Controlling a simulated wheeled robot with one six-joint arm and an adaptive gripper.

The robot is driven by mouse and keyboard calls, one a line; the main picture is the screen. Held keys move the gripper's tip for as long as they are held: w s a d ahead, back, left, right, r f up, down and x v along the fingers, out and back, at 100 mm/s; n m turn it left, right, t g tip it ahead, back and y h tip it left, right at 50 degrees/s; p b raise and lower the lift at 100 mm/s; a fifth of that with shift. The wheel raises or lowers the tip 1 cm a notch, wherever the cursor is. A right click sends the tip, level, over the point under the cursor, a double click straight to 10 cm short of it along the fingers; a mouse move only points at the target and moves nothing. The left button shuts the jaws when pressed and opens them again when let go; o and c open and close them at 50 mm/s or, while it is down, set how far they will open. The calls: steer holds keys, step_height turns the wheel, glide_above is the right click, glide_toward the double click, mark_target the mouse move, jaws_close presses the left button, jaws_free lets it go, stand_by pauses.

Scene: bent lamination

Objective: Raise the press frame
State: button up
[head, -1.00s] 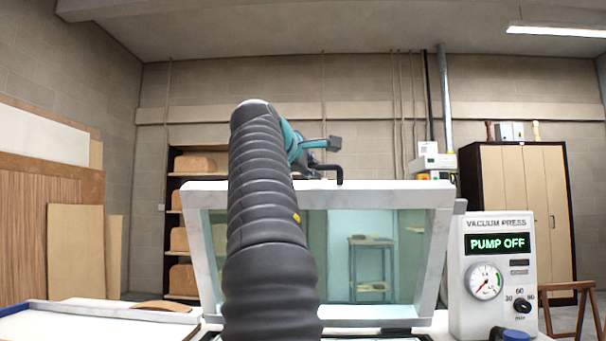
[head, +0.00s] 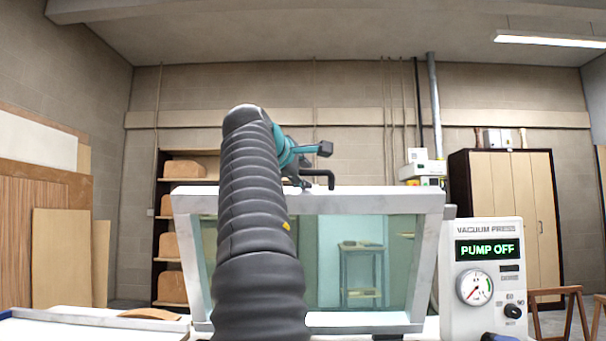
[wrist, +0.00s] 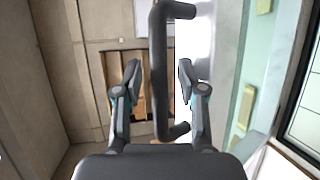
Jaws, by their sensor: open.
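The press frame (head: 420,201), a pale frame with a clear greenish pane, stands raised and steeply tilted in the head view. Its dark bar handle (head: 332,180) is at the top edge. In the wrist view the handle (wrist: 159,75) runs lengthwise between the two spread fingers of my gripper (wrist: 158,82), with a gap visible on each side. The frame's pale rail (wrist: 200,45) lies just right of the handle. In the head view my dark arm covers the left part of the pane, and the fingers are partly hidden behind it.
The vacuum press control box (head: 485,270), reading PUMP OFF, stands right of the frame. A curved wooden piece (head: 150,314) and a blue-edged pale tray (head: 60,325) lie at the left. Shelves (head: 165,225) and a cabinet (head: 510,200) stand behind.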

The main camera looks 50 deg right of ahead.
steer(key=v, duration=1.2)
steer(key=shift+s, duration=0.1)
